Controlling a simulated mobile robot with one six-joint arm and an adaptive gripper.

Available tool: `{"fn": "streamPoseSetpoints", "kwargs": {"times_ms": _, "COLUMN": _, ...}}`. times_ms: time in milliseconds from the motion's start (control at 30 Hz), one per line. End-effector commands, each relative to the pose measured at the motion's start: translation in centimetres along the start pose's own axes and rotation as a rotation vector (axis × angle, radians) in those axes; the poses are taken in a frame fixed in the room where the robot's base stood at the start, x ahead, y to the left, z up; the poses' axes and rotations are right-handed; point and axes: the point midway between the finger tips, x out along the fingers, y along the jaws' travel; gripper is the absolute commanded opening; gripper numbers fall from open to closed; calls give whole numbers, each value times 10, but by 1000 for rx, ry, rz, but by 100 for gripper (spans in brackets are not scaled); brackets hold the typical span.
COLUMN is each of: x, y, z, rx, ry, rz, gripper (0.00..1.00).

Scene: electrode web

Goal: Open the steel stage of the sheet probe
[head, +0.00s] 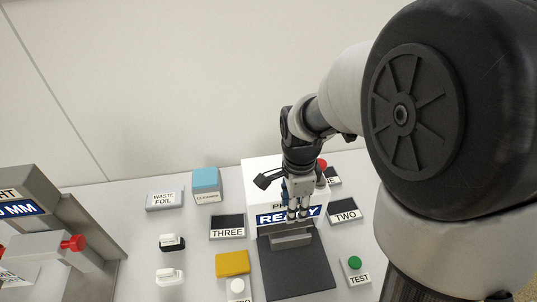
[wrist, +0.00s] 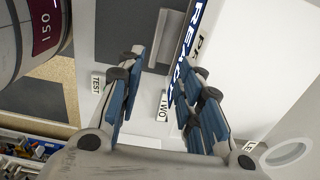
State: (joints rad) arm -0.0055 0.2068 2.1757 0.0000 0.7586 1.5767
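The sheet probe (head: 262,180) is a white box with a blue "READY" label, at the back middle of the table in the head view. A dark flat plate (head: 300,278) lies in front of it, with a grey steel block (head: 291,239) at the box's foot; I take this block for the steel stage. In the wrist view the block (wrist: 164,40) lies beyond the fingertips, between the dark plate (wrist: 124,30) and the probe (wrist: 258,60). My gripper (head: 298,214) is in front of the label. In the wrist view it (wrist: 163,66) is open, with nothing between its blue-padded fingers.
Labelled dark pads THREE (head: 227,225) and TWO (head: 346,212) flank the probe. A green TEST button (head: 354,263) is at right. A yellow pad (head: 232,263), blue-topped cleaning box (head: 207,181) and waste foil tray (head: 164,199) are left. A grey machine (head: 36,197) stands far left.

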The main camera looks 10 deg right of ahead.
Motion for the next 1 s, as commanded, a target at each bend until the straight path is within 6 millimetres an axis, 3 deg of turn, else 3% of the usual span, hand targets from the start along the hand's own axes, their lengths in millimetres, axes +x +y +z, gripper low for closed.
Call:
{"fn": "streamPoseSetpoints", "kwargs": {"times_ms": 167, "x": 26, "y": 1, "z": 0, "rx": 2, "ry": 0, "rz": 5, "gripper": 33}}
{"fn": "streamPoseSetpoints", "kwargs": {"times_ms": 700, "x": 141, "y": 2, "z": 0, "rx": 0, "ry": 0, "rz": 5, "gripper": 33}}
{"fn": "streamPoseSetpoints", "kwargs": {"times_ms": 1000, "x": 171, "y": 1, "z": 0, "rx": 0, "ry": 0, "rz": 2, "gripper": 33}}
